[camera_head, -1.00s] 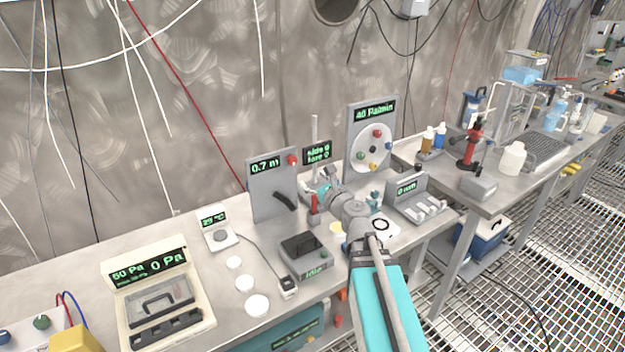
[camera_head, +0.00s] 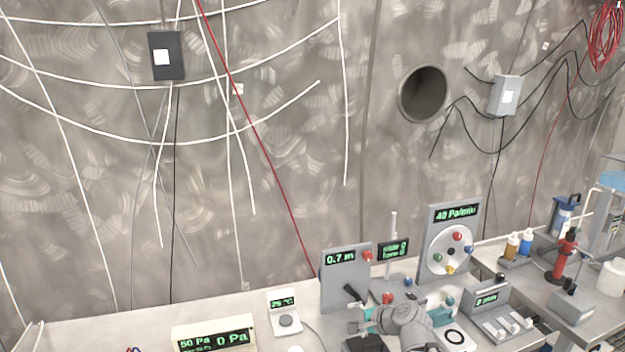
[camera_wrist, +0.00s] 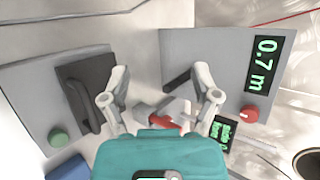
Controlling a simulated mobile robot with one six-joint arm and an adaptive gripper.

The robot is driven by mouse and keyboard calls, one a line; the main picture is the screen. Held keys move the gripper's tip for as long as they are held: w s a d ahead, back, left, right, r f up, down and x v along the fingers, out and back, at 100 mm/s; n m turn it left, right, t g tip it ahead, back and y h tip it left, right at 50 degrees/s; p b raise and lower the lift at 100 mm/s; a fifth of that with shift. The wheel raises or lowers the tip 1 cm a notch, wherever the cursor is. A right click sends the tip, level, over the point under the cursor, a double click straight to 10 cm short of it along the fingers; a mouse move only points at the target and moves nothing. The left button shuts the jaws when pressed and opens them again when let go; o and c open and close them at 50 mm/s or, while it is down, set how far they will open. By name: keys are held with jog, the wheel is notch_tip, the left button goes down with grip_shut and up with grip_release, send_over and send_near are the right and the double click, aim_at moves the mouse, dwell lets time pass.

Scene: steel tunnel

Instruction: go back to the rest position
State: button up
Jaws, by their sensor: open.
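My gripper (camera_head: 362,318) is low in the head view, over the bench just in front of the grey 0.7 m panel (camera_head: 333,294). In the wrist view my gripper (camera_wrist: 161,82) shows its two grey fingers spread wide, with nothing held between them. The 0.7 m panel (camera_wrist: 205,55) with its dark lever and red knob (camera_wrist: 249,113) is beyond the right finger. A grey box with a black handle (camera_wrist: 85,90) and green button (camera_wrist: 58,138) is beyond the left finger. Whether a finger touches anything is unclear.
A dial panel (camera_head: 432,262) with coloured knobs and a grey box with white switches (camera_head: 487,298) stand to the right. A small 25 °C meter (camera_head: 285,312) is to the left. Cables hang on the wall above; the space there looks free.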

jog(key=s+f+n+g+h, duration=0.1)
jog(key=s+n, duration=0.1)
jog(key=s+f+n+g+h+p, duration=0.1)
jog(key=n+g, duration=0.1)
jog(key=s+f+n+g+h+p, duration=0.1)
jog(key=s+n, duration=0.1)
jog(key=shift+s+d+n, duration=0.35)
jog(key=shift+d+n, duration=0.05)
jog(key=s+d+n+g+h+p, duration=0.2)
jog(key=s+d+n+g+h, duration=0.2)
jog(key=s+n, duration=0.1)
jog(key=shift+s+d+f+n+h, duration=0.3)
jog(key=shift+s+d+f+n, duration=0.1)
jog(key=shift+s, duration=0.3)
